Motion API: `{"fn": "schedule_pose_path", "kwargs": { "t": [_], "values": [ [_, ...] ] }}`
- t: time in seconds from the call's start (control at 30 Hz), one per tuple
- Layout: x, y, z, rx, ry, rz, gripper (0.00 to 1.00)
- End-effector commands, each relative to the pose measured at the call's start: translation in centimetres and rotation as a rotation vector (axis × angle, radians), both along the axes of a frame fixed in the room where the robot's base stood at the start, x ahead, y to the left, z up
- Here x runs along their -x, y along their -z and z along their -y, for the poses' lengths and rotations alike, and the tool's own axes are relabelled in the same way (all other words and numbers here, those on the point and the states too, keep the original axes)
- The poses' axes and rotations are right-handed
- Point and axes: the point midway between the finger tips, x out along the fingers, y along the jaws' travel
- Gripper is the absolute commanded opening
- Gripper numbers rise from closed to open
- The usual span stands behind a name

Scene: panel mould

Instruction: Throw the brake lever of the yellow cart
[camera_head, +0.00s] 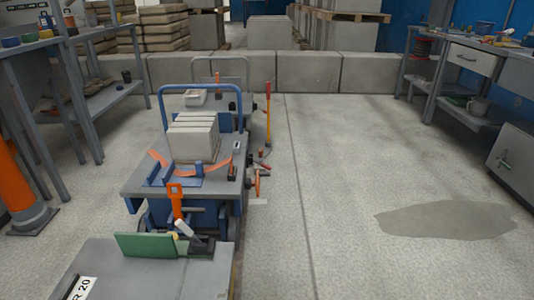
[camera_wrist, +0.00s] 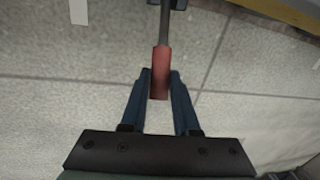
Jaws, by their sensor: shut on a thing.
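In the wrist view my gripper (camera_wrist: 160,75) is shut on a red handle (camera_wrist: 159,85). The handle sits at the end of a grey shaft that runs up the picture to a dark bracket (camera_wrist: 167,4). I cannot make out my gripper in the head view. There, a blue-framed cart (camera_head: 140,178) with a grey deck stands left of the middle. Levers with red and orange handles (camera_head: 258,178) show at its right side; I cannot tell which one is held. No clearly yellow cart shows in the head view.
Stacked grey slabs (camera_head: 193,138) sit on the blue cart. An upright red-and-yellow pole (camera_head: 267,115) stands behind its right side. An orange cone (camera_head: 22,195) and a bench are at the left, shelving at the right. A dark floor patch (camera_head: 445,220) lies right; the floor between is clear.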

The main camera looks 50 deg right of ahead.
Motion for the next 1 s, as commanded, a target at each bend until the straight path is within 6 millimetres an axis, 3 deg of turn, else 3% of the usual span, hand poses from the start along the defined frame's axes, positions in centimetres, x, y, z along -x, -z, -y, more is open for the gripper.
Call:
{"fn": "schedule_pose_path", "kwargs": {
  "t": [0.73, 1.0],
  "values": [
    [0.11, 0.10, -0.02, -0.007, 0.001, 0.004, 0.00],
    [0.69, 0.97, 0.40, -0.069, 0.005, 0.074, 0.00]
  ]
}}
